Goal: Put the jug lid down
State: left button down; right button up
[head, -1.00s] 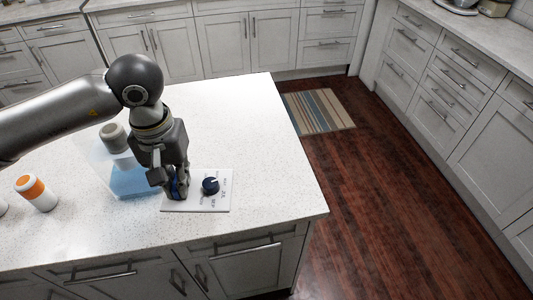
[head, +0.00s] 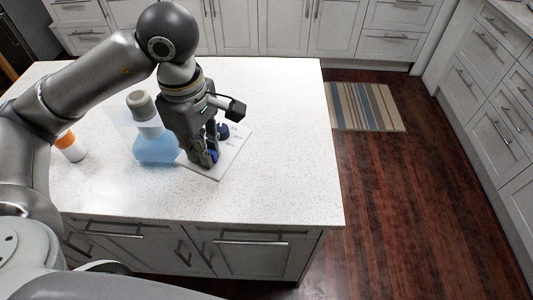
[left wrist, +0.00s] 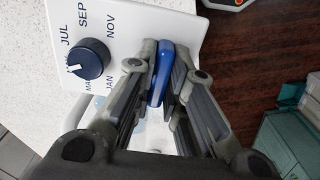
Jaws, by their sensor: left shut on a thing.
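The jug lid (head: 236,148) is a flat white plate with a dark blue month dial (head: 223,131). It lies at or close above the counter; I cannot tell whether it touches. My left gripper (head: 210,158), pointing down, is shut on a blue piece at the lid's side. In the left wrist view that blue piece (left wrist: 163,72) stands on edge between the fingers, beside the white lid (left wrist: 150,24) with printed months. The clear jug (head: 156,149) with blue water stands just left of the lid. My right gripper is not in view.
A grey cylinder (head: 141,105) shows at the clear jug's upper part. An orange and white bottle (head: 70,145) stands further left. The speckled white counter (head: 285,150) is clear to the right of the lid, up to its edge. A striped rug (head: 362,105) lies on the wooden floor.

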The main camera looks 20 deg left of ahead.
aim_at(245, 135)
pick_arm(q)
jog(key=w+d+f+p, duration=0.1)
jog(key=w, duration=0.1)
jog(key=w+d+f+p, duration=0.1)
jog(key=w+d, duration=0.1)
jog(key=w, duration=0.1)
jog(key=w+d+f+p, duration=0.1)
jog(key=w+d, duration=0.1)
jog(key=shift+w+d+f+p, duration=0.1)
jog(key=shift+w+f+p, duration=0.2)
jog(key=shift+w+f, duration=0.1)
jog(key=w+f, duration=0.1)
jog(key=w+d+f+p, duration=0.1)
jog(key=f, duration=0.1)
jog(key=w+f, duration=0.1)
jog(key=f, duration=0.1)
jog(key=shift+d+f, duration=0.1)
jog(key=shift+d, duration=0.3)
jog(key=shift+w+d+f, duration=0.1)
jog(key=shift+w+f, duration=0.05)
notch_tip(245, 135, down, 3)
jog(key=shift+w+d+r+p, duration=0.15)
jog(key=shift+p, duration=1.1)
jog(key=shift+f, duration=0.6)
jog(key=c, duration=1.9)
grip_release()
jog(key=shift+c, duration=0.2)
jog(key=o, duration=0.5)
jog(key=shift+c, duration=0.2)
